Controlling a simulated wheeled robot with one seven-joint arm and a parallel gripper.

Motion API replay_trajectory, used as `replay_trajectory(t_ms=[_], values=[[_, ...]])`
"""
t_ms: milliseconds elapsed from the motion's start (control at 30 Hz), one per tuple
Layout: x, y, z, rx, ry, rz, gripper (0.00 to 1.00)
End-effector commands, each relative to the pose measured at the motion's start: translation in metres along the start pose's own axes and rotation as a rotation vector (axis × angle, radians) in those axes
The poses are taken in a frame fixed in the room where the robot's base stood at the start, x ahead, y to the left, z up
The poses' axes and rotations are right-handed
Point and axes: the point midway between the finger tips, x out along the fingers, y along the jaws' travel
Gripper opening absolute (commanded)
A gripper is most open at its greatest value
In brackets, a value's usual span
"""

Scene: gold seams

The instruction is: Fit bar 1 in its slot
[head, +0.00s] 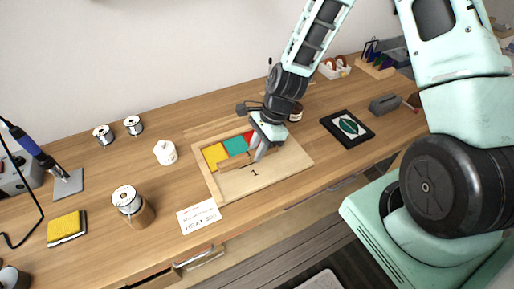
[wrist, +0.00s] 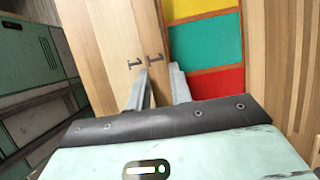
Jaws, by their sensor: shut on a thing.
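Bar 1 (head: 235,161) is a slim pale wooden bar with a "1" on it. It also shows between my fingers in the wrist view (wrist: 148,25). My gripper (head: 260,155) is shut on it, with both fingertips (wrist: 157,78) near its numeral. The bar runs along the edge of the coloured panels on the wooden board (head: 285,165). A second "1" (head: 254,173) is marked on the board beside the bar. The bar covers its slot, and I cannot tell whether it is seated or just above.
Yellow (head: 215,155), teal (head: 237,144) and red panels (wrist: 216,82) lie in the board. A white card (head: 199,216) and a spool on a wooden stand (head: 132,206) are to the left. A dark-framed leaf picture (head: 347,127) is to the right.

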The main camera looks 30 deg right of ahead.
Motion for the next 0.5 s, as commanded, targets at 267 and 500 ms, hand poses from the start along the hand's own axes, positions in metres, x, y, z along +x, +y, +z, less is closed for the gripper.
replay_trajectory(t_ms=[267, 500], values=[[0.0043, 0.0, -0.0017, 0.0, 0.0, 0.0, 0.0], [0.0097, 0.0, -0.0039, 0.001, 0.0, 0.0, 0.0]])
